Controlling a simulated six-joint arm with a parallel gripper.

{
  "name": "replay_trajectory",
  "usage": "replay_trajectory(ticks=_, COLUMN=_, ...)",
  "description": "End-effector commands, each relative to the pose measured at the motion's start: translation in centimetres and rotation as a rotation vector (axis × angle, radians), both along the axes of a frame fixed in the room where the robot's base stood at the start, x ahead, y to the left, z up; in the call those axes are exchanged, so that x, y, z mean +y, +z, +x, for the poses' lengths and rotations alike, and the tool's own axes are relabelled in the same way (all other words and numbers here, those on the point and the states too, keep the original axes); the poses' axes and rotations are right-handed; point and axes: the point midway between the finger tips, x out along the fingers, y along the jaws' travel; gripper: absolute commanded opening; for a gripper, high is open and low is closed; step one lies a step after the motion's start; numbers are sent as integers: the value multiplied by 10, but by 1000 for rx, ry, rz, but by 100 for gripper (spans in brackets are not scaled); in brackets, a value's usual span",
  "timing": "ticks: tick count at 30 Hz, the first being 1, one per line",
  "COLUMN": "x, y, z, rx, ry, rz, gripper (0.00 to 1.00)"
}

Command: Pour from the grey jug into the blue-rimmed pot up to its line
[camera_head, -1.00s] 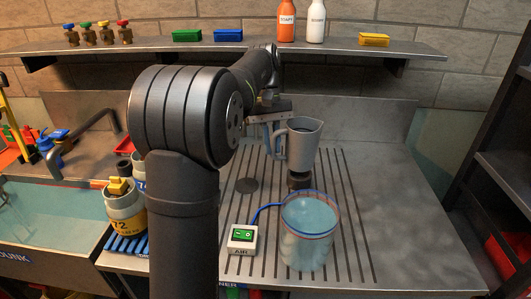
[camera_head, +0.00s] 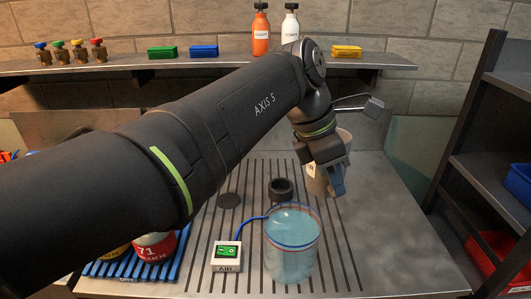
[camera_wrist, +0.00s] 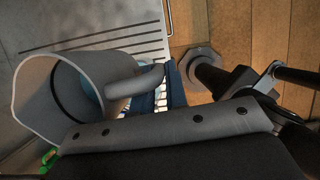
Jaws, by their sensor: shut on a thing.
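The clear blue-rimmed pot (camera_head: 291,262) stands upright on the slotted worktop. A red line rings it just below the rim, and its inside looks pale blue. I cannot tell exactly where the level lies against the line. My gripper (camera_head: 337,182) is behind and right of the pot, its blue fingers shut on the grey jug's handle. The grey jug (camera_head: 317,186) is mostly hidden behind my gripper in the head view. The wrist view shows the jug (camera_wrist: 35,105) with its mouth open to the camera and its handle at the blue fingers (camera_wrist: 172,85). Its contents are unclear.
A dark ring-shaped stand (camera_head: 280,189) is behind the pot. An AIR switch box (camera_head: 227,257) with a blue hose stands left of the pot. A red can (camera_head: 155,246) sits on a blue rack at left. Bottles and boxes line the back shelf (camera_head: 225,63). The worktop's right side is clear.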

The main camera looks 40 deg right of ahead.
Motion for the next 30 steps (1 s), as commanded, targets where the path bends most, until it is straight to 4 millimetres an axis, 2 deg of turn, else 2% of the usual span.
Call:
replay_trajectory(ticks=1, x=6, y=4, z=-12, rx=-1, ry=46, rz=-4, gripper=0)
replay_trajectory(ticks=6, x=21, y=9, z=-40, rx=8, ry=220, rz=1, gripper=0)
replay_trajectory(ticks=12, x=34, y=12, z=-61, rx=16, ry=359, rz=7, gripper=0)
replay_trajectory(ticks=18, x=40, y=13, z=-67, rx=20, ry=417, rz=10, gripper=0)
replay_trajectory(ticks=30, x=40, y=13, z=-66, rx=25, ry=423, rz=10, gripper=0)
